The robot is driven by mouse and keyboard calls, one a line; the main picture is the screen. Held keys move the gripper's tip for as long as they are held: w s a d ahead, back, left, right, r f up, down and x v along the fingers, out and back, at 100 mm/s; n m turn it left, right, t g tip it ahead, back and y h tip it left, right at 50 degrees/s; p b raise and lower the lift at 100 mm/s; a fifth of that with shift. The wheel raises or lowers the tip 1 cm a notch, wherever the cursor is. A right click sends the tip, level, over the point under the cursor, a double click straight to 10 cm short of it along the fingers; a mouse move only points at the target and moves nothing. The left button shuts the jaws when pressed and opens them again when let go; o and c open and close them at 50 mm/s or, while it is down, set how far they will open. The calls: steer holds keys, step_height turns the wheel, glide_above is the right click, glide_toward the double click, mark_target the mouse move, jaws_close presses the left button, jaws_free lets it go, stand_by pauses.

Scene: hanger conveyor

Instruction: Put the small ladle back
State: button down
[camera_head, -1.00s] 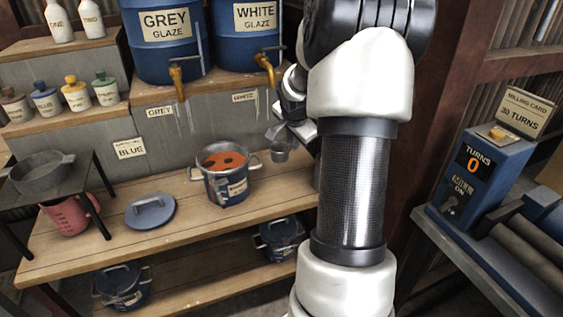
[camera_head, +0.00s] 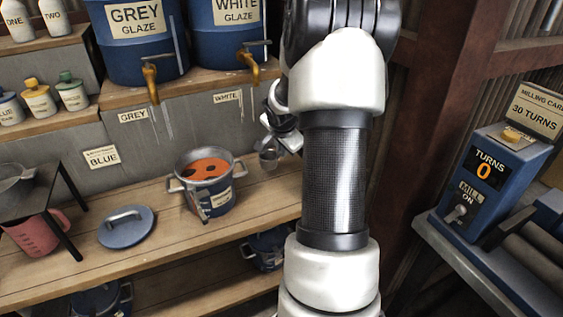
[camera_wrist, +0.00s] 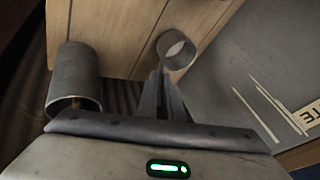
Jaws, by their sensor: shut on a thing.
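The small ladle, a small grey metal cup, hangs low over the bench's right end in the head view (camera_head: 268,158). In the wrist view its round cup (camera_wrist: 177,50) shows just beyond my fingertips, its mouth partly facing the camera. My gripper (camera_wrist: 163,85) is shut on the ladle; its handle is mostly hidden between the fingers. In the head view my gripper (camera_head: 278,130) is partly covered by my arm. A larger grey cylinder (camera_wrist: 75,75) is beside my gripper at the left of the wrist view; whether it is a holder I cannot tell.
A blue pot of orange glaze (camera_head: 219,203) stands left of the ladle on the wooden bench (camera_head: 165,230), with a blue lid (camera_head: 127,232) beside it. Blue barrels with taps (camera_head: 150,75) stand above. A milling machine (camera_head: 490,185) is at the right.

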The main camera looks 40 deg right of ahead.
steer(key=shift+f+b, duration=0.45)
steer(key=shift+f, duration=1.25)
steer(key=shift+f, duration=0.15)
steer(key=c, duration=1.9)
jaws_free()
steer(key=shift+s+a+r, duration=0.15)
steer(key=shift+r, duration=0.45)
steer(key=shift+p+v, duration=1.85)
steer(key=shift+v, duration=3.65)
